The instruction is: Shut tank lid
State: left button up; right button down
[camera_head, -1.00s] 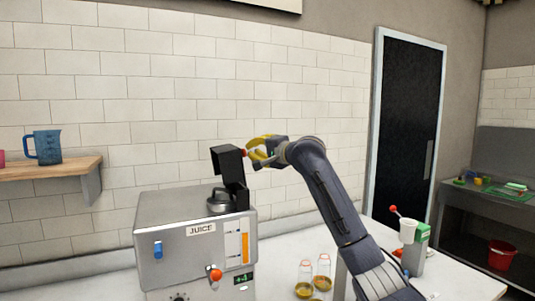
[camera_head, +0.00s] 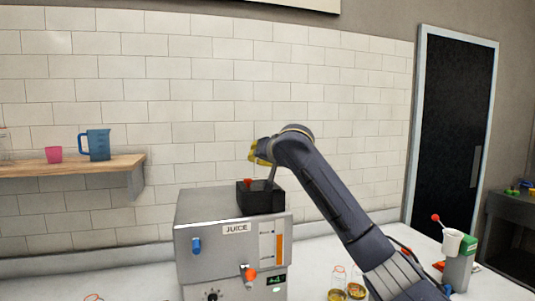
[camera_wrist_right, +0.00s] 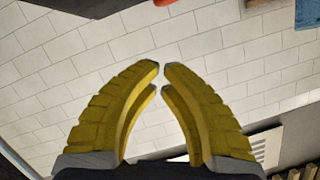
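The juicer (camera_head: 226,255) is a silver box with a JUICE label at lower centre of the head view. The black tank lid (camera_head: 262,200), with a small red knob (camera_head: 247,182), lies level or nearly so on its top, over where the tank opening was. Whether it is fully seated I cannot tell. My right gripper (camera_head: 256,152), with yellow fingers, is just above the lid. In the right wrist view its fingertips (camera_wrist_right: 161,68) almost meet with nothing between them. Contact with the lid is unclear. My left gripper is in neither view.
A wooden shelf (camera_head: 90,168) at left holds a blue jug (camera_head: 96,145) and a pink cup (camera_head: 54,154). Glass jars (camera_head: 337,284) stand right of the juicer. A green and white device (camera_head: 459,262) stands on the counter at right. The tiled wall is behind.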

aim_at(247, 180)
jog(key=shift+s+a+f+n+h, duration=0.25)
jog(key=shift+a+f+n+h, duration=0.35)
jog(key=shift+a+f+n, duration=0.45)
jog(key=shift+s+a+f+n+h, duration=0.15)
jog(key=shift+a+f+n+h, duration=0.35)
jog(key=shift+a+f+n, duration=0.5)
jog(key=shift+d+f, duration=0.1)
jog(key=shift+d, duration=0.05)
